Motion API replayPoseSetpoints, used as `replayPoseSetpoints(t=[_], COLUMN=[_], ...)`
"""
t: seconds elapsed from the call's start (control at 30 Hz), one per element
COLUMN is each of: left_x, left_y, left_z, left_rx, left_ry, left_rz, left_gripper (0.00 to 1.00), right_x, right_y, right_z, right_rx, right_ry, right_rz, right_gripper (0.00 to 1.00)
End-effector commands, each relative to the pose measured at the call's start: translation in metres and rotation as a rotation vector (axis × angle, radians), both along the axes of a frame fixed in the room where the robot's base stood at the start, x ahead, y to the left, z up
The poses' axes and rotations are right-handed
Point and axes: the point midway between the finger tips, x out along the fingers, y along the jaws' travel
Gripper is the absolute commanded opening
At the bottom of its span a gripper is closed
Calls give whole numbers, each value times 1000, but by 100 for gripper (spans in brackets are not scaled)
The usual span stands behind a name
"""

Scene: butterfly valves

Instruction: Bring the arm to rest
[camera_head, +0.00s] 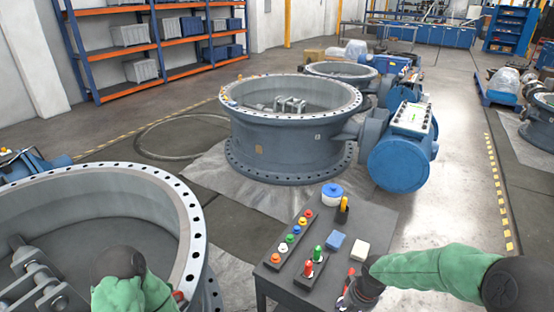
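My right arm in its green sleeve comes in from the right. My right gripper (358,292) is a dark shape at the front right edge of the small grey table (378,222), beside some red-handled items (349,273). Its fingers are too dark and small to read. My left arm, also green-sleeved, shows at the bottom left in front of the near valve's flange (110,172). My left gripper cannot be made out there. A small red-orange piece (178,296) shows just right of that sleeve, on or near the rim.
The table holds trays of coloured caps (289,238), a white tub with blue lid (332,194), a blue block (334,242) and a pale block (360,249). A large butterfly valve (285,140) with a blue actuator (402,155) stands behind.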

Motion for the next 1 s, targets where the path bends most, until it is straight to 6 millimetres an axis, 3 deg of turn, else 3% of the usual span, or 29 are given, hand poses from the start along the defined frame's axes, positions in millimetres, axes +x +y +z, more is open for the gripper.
replayPoseSetpoints(t=[0.23,0.5,0.77,1.0], left_x=[0,0,0,0], left_y=[0,0,0,0], left_z=[18,38,50,51], left_rx=[0,0,0,0], left_ry=[0,0,0,0], left_rz=[0,0,0,0], left_gripper=[40,40,40,40], right_x=[-34,-98,-149,-159], right_y=[48,96,111,113], right_z=[-55,-109,-133,-136], right_rx=[120,212,209,200], right_ry=[10,-1,-13,-18], right_rz=[60,86,92,95], right_gripper=[57,57,57,57])
